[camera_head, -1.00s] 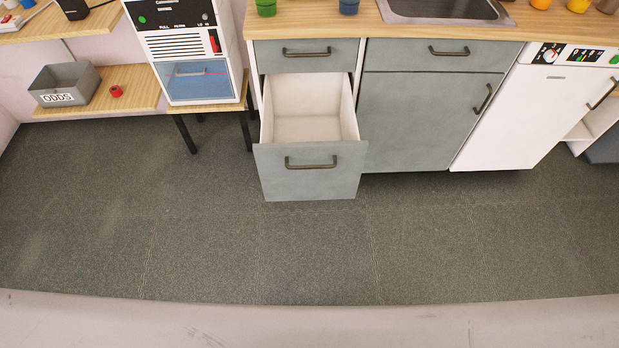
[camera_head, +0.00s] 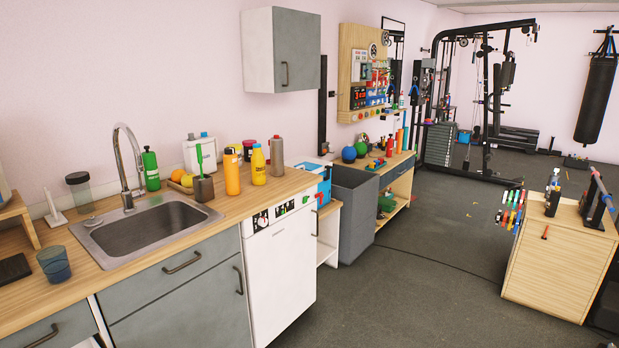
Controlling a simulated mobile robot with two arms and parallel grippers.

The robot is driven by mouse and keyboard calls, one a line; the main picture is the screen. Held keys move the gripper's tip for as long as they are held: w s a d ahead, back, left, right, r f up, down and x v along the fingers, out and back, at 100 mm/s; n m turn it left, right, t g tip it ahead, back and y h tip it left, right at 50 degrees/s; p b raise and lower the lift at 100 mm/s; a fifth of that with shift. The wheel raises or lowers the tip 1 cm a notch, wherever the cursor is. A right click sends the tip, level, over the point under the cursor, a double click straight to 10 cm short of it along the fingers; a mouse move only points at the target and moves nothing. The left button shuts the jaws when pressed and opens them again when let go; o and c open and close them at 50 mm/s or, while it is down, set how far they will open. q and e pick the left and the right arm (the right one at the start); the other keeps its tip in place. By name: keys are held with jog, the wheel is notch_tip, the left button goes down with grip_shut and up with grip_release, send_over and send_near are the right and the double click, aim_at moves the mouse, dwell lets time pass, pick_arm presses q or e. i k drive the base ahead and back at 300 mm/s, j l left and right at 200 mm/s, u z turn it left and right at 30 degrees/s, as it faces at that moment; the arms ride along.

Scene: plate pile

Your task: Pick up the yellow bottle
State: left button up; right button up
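A yellow bottle (camera_head: 258,168) stands upright on the wooden counter, right of the sink and near the counter's right end. An orange bottle (camera_head: 232,175) stands just left of it. A grey-brown bottle (camera_head: 277,158) stands just right of it. Neither of my grippers is in view, and nothing touches the yellow bottle except the counter under it.
The counter holds a sink (camera_head: 150,228) with a tall faucet, a green bottle (camera_head: 151,170), a dark cup with a green utensil (camera_head: 203,188) and a blue cup (camera_head: 54,264). A white appliance (camera_head: 280,268) is below the bottles. The floor (camera_head: 400,290) ahead is mostly clear.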

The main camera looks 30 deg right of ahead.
aim_at(258, 176)
jog(key=z, duration=0.75)
jog(key=i+l, duration=0.15)
jog(key=i+u, duration=0.05)
jog(key=i, duration=0.05)
